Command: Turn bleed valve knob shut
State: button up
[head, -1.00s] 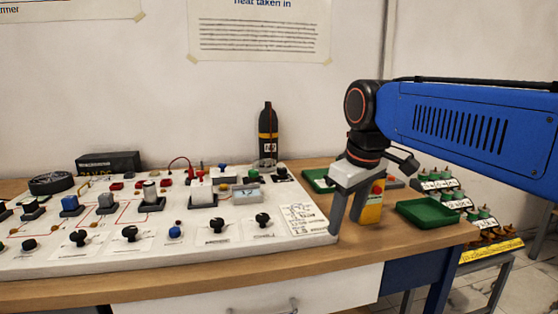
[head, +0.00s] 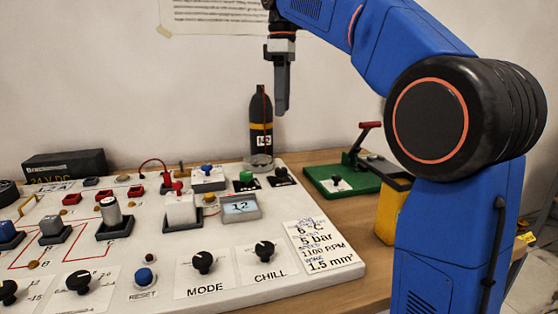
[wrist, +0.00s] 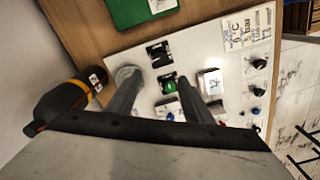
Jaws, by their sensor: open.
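My gripper (head: 281,106) is open and points down, well above the back right of the white panel. In the wrist view its two fingers (wrist: 160,80) stand apart on either side of a small green knob (head: 246,178) on a dark base, which also shows there (wrist: 168,85). A black knob (head: 281,174) on a dark base sits just right of the green one and shows in the wrist view (wrist: 159,53). I cannot read their labels, so I cannot tell which is the bleed valve. Nothing is between the fingers at their height.
A black bottle (head: 260,120) with a yellow band stands behind the panel, close to these knobs. A small display (head: 241,208) and a white block (head: 181,210) are nearby. A green plate (head: 345,190) with a red handle (head: 370,125) lies to the right. Knobs line the front.

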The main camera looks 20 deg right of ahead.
aim_at(282, 169)
notch_tip(282, 169, down, 17)
jog(key=shift+f, duration=0.15)
dwell(0.5)
jog(key=shift+c, duration=0.4)
jog(key=c, duration=1)
